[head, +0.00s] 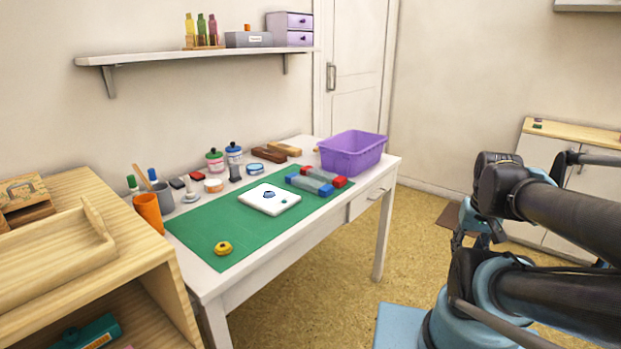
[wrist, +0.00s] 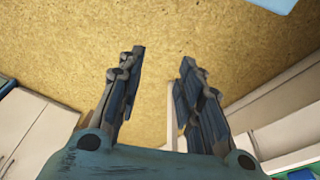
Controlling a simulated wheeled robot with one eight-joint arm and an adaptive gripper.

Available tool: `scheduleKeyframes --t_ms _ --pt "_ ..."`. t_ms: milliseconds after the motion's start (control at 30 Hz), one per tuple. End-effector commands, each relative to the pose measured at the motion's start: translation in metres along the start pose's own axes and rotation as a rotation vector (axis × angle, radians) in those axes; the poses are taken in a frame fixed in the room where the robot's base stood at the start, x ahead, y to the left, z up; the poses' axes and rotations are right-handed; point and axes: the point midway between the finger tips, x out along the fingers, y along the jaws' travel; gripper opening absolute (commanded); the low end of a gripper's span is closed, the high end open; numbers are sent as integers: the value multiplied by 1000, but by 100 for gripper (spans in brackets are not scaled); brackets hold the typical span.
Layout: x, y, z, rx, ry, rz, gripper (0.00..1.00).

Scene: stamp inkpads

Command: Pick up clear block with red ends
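The clear block with red ends (head: 323,176) lies on the green mat (head: 225,237) at the far right part of the white table, in the head view. A similar clear block with blue ends (head: 307,184) lies right beside it, on its near-left side. My gripper (wrist: 162,56) is open and empty in the wrist view, with its two fingers apart over bare floor. It is away from the table, and neither block shows clearly in the wrist view.
A purple bin (head: 352,153) stands just behind the blocks. Jars, pads and cups line the table's back. A wooden shelf unit (head: 150,262) stands at left. Floor (head: 330,290) before the table is clear.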

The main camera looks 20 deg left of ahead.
Motion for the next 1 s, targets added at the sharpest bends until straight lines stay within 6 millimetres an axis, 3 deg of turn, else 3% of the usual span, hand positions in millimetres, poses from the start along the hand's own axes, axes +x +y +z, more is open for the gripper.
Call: scheduleKeyframes --t_ms 267,400,467,567,767,1000 --pt "0 0 0 0 0 0 33" --pt "-8 -2 5 15 14 -4 63" --pt "-12 -6 -1 43 18 -12 66" --pt "-23 -19 -21 135 27 -39 66" --pt "-56 -56 -80 450 33 -127 66" --pt "-88 -118 -154 860 -16 -246 66"
